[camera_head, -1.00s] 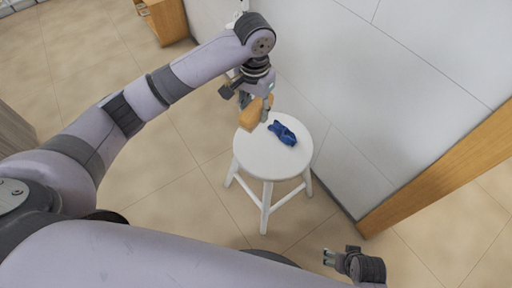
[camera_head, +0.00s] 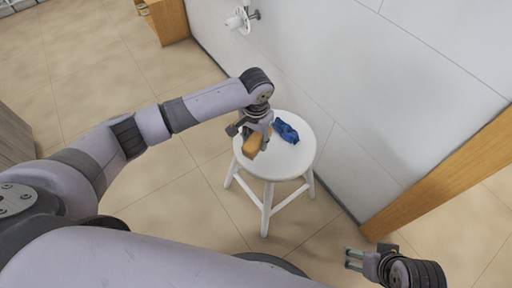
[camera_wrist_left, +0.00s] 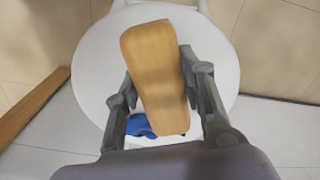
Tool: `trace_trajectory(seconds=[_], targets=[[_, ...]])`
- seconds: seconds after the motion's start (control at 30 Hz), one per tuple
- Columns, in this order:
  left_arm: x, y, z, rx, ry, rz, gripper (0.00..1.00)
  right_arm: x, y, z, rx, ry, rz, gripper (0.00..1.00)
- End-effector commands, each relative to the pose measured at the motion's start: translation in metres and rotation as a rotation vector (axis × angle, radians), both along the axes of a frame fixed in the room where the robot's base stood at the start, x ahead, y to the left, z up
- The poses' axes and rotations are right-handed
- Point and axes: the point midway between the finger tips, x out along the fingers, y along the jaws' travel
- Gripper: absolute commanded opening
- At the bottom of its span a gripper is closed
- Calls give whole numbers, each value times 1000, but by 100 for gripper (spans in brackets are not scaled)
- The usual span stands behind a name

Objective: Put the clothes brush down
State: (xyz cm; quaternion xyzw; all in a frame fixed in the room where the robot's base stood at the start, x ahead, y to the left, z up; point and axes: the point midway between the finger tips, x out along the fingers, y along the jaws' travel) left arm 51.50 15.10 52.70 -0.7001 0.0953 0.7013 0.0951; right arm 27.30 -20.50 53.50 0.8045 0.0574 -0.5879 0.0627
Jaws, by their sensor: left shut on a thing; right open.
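The clothes brush (camera_head: 252,145) has a tan wooden back and is held in my left gripper (camera_head: 257,138). It is over the left part of the seat of a round white stool (camera_head: 281,164). In the left wrist view the brush (camera_wrist_left: 157,75) lies between the two fingers (camera_wrist_left: 158,90), with the white seat (camera_wrist_left: 95,65) beneath it. I cannot tell whether the brush touches the seat. My right gripper (camera_head: 353,259) is open and empty, low at the right and away from the stool.
A crumpled blue cloth (camera_head: 286,131) lies on the seat beside the brush, toward the wall. A white wall (camera_head: 340,85) with a white fixture (camera_head: 238,20) stands behind the stool. A wooden panel (camera_head: 440,180) is at the right. Tiled floor (camera_head: 165,205) is open at the left.

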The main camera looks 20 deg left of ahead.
Motion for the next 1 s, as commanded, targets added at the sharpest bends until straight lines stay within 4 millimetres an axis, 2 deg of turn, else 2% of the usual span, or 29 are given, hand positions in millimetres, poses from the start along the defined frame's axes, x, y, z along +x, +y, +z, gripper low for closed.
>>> trace_trajectory(seconds=[0.1, 0.27, 0.67, 0.7, 1.0], targets=[[-1, 0, -13, 1, 1, -1, 14, -3, -1, 5, 0, -5, 0, 68], [0, 0, -36, 1, 1, 0, 14, -2, -1, -5, 0, -3, 0, 68], [0, 0, -39, -1, 0, 0, 14, -2, -1, -2, 0, -3, 0, 68], [0, 0, -40, 0, 0, 0, 39, -2, 0, -3, 0, -3, 0, 68], [0, 0, -40, 0, 0, 0, 57, -2, 0, -3, 0, -3, 0, 68]])
